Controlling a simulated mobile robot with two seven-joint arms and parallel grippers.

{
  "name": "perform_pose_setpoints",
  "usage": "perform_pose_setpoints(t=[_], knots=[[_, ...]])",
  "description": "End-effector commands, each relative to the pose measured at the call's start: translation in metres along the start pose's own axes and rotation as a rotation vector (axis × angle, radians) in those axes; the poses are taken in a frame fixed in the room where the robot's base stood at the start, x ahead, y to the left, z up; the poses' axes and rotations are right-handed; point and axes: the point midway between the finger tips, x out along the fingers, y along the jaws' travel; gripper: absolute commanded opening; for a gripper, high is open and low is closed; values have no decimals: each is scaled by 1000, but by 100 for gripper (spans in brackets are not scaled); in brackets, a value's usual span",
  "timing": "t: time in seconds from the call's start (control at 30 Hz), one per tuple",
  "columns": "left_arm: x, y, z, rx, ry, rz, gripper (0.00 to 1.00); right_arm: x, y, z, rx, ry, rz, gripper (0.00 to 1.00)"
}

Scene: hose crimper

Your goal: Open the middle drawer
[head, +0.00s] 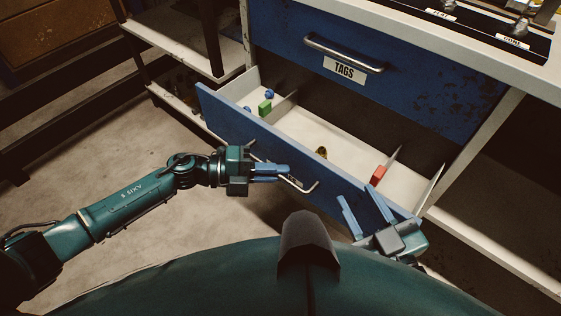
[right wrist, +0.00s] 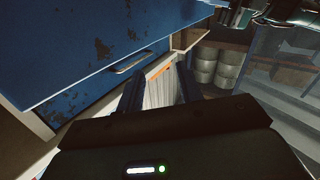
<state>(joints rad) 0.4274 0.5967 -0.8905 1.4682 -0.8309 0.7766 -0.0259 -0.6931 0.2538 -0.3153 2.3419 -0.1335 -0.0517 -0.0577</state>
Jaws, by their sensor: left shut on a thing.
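The drawer under the one labelled TAGS (head: 344,71) stands pulled well out in the head view, its blue front panel (head: 222,106) slanting from upper left to lower right. Its inside is white with dividers. My left gripper (head: 284,172) is at the bar handle (head: 313,188) on that front and is shut on it; the fingers hide part of the bar. My right gripper (head: 360,194) has its fingers spread, empty, close to the front panel's right end. It also shows in the right wrist view (right wrist: 158,82).
The open drawer holds a green block (head: 265,107), blue pieces (head: 269,93), a brass-coloured piece (head: 321,152) and a red block (head: 378,175). The TAGS drawer above is shut. A shelf rack (head: 190,40) stands at left. Bare floor lies below it.

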Motion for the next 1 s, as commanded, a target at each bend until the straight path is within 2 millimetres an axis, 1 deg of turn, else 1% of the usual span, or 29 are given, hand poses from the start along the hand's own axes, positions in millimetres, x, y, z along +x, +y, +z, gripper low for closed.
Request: perform_pose_setpoints(t=[0.03, 0.2, 0.57, 0.6, 0.8, 0.87, 1.0], knots=[[-3, -1, -2, -1, -2, 1, 0, 0, 1, -2, 3, -10, 1, 36], [-7, 1, -5, 0, -2, 0, 0, 0, 1, 0, 10, -30, 2, 36], [-8, 2, -5, 1, -3, 0, 0, 0, 1, 0, 11, -34, 1, 36], [-8, 2, -5, 1, -3, 0, 12, 0, 1, 0, 11, -34, 1, 36], [-7, 2, -6, 0, -2, 0, 29, 0, 1, 0, 11, -33, 1, 36], [-7, 2, -6, 0, -2, 0, 32, 0, 1, 0, 11, -33, 1, 36], [-7, 2, -6, 0, -1, 0, 32, 0, 1, 0, 11, -32, 1, 36]])
